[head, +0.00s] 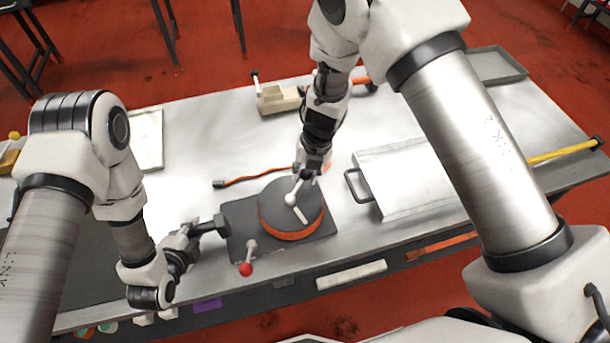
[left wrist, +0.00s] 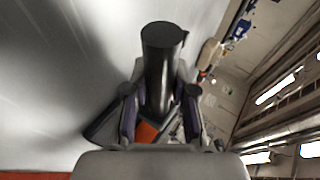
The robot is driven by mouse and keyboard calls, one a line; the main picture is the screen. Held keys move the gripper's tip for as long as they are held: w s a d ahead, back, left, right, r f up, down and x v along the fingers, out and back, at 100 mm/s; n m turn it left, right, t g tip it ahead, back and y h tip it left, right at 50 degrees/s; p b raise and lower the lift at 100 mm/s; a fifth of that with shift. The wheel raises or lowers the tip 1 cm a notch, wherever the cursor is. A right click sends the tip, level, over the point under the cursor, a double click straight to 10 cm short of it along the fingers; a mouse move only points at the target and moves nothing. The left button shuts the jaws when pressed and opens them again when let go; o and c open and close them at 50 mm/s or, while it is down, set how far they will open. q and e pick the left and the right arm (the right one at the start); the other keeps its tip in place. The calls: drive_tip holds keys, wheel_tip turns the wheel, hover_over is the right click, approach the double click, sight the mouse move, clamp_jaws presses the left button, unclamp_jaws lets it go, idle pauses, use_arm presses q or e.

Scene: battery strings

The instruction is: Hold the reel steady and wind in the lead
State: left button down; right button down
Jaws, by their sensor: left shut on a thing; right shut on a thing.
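The reel (head: 284,212) is a dark round drum with an orange lower rim on a dark base plate (head: 240,217). A pale crank (head: 293,193) sits on its top. The orange lead (head: 258,177) runs from behind the reel to a black end on the left. My left gripper (head: 196,231) is shut on the dark handle (head: 212,226) at the base's left side; in the left wrist view this handle (left wrist: 160,65) is a black cylinder between the fingers. My right gripper (head: 307,176) is shut at the crank's upper end, and its fingers hide most of the grip.
A red-knobbed lever (head: 246,266) stands at the base's front edge. A grey metal tray (head: 400,180) with a dark handle lies to the right. A beige device (head: 278,98) stands behind, and a yellow bar (head: 562,152) lies far right.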

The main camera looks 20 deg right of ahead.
sight(275, 187)
drive_tip(key=n, duration=0.1)
drive_tip(key=w+a+n, duration=0.1)
drive_tip(key=n, duration=0.1)
drive_tip(key=shift+w+a+n+g, duration=0.25)
drive_tip(key=shift+a+n+g, duration=0.05)
drive_tip(key=shift+n+g, duration=0.1)
drive_tip(key=a+n, duration=0.1)
drive_tip(key=n, duration=0.2)
drive_tip(key=shift+w+a+f+n+g, duration=0.1)
drive_tip(key=shift+w+a+n+g, duration=0.2)
drive_tip(key=shift+w+a, duration=0.1)
drive_tip(key=a+n, duration=0.2)
drive_tip(key=n, duration=0.1)
drive_tip(key=shift+w+n+g+h, duration=0.1)
drive_tip(key=shift+n+g+h, duration=0.2)
drive_tip(key=shift+s+a+n+g, duration=0.15)
drive_tip(key=shift+a+n, duration=0.3)
drive_tip(key=shift+n, duration=0.35)
drive_tip(key=shift+s+a+n+g, duration=0.15)
drive_tip(key=shift+a+n, duration=0.3)
drive_tip(key=shift+n, duration=0.35)
drive_tip(key=c, duration=0.8)
unclamp_jaws()
drive_tip(key=shift+w, duration=0.1)
